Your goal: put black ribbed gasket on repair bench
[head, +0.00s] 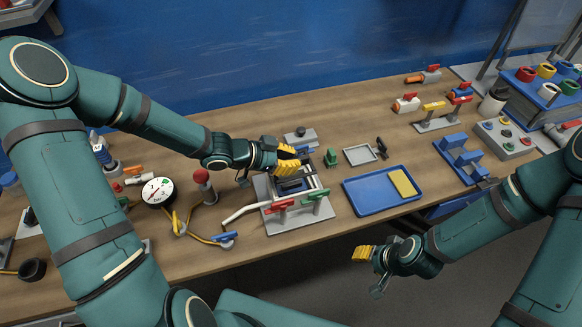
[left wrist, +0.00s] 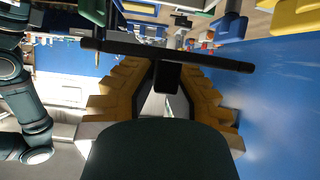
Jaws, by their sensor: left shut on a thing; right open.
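My left gripper (head: 288,157), with yellow ribbed fingers, is over the grey stand with a square frame and red and green handles (head: 318,209). In the left wrist view, its fingers are shut on a black thing (left wrist: 167,54), seen edge-on as a long bar with a short block below it. This looks like the black ribbed gasket, but its ribs do not show clearly. In the head view the fingers and frame make it hard to tell apart. My right gripper (head: 365,254) is open and empty, in front of the wooden bench (head: 352,205).
A blue tray with a yellow block (head: 375,205) is right of the stand. A small grey tray (head: 359,154) lies behind it. A pressure gauge (head: 157,191) and a red-knobbed post (head: 203,181) stand left. A blue fixture (head: 461,158) is further right.

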